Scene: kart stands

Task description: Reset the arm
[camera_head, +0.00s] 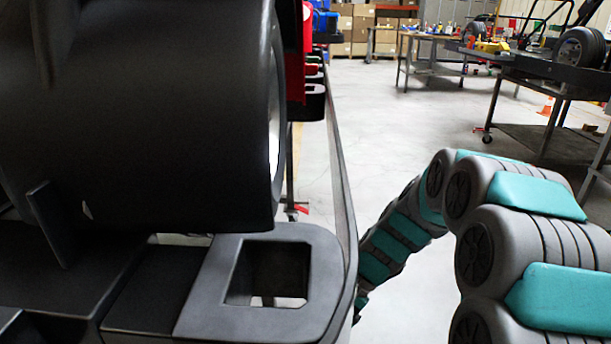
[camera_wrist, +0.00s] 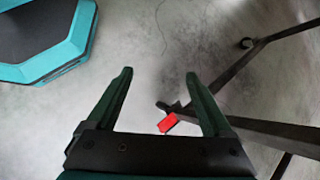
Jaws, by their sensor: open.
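My gripper (camera_wrist: 160,90) shows in the wrist view with its two dark green fingers spread apart. Nothing is between the fingers, and it points down at the grey concrete floor. In the head view my grey and teal arm is bent at the right and reaches down beside the stand. The gripper itself is hidden there behind the stand's edge.
A large black tyre (camera_head: 150,110) on a dark kart stand (camera_head: 210,310) fills the left of the head view. Workbenches (camera_head: 430,65) and another stand (camera_head: 535,85) with a wheel (camera_head: 580,48) stand behind. A red caster part (camera_wrist: 168,122) and dark stand legs (camera_wrist: 270,130) lie close right of my gripper.

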